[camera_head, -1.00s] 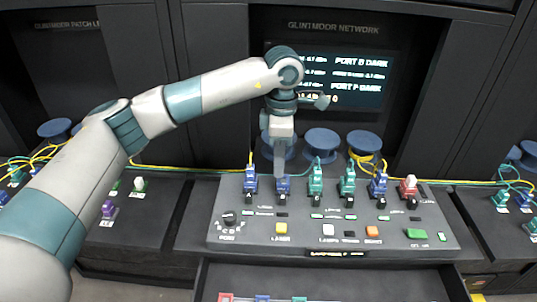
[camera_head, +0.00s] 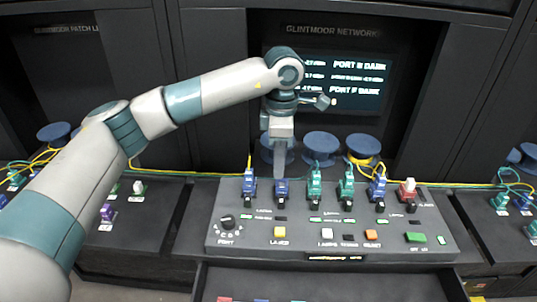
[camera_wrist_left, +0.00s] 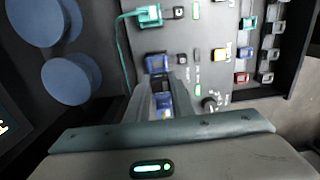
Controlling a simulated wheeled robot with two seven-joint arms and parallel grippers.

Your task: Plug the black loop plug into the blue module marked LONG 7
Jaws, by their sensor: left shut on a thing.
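My left gripper (camera_head: 281,172) points straight down at the second blue module (camera_head: 281,192) from the left on the grey panel. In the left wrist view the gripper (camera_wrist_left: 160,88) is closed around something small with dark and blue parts. I take it to be the black loop plug, but the fingers mostly hide it. A blue module (camera_wrist_left: 157,63) shows just beyond the fingertips. Other blue modules stand at the left end (camera_head: 249,188) and farther right (camera_head: 377,189). The LONG 7 marking is too small to read. My right gripper is not in view.
Green modules (camera_head: 315,190) with a teal cable and a red module (camera_head: 409,190) stand in the same row. The sloping panel (camera_head: 232,205) carries a knob (camera_head: 228,221) and buttons. Blue spools (camera_head: 321,146) stand behind. An open drawer (camera_head: 330,283) lies below.

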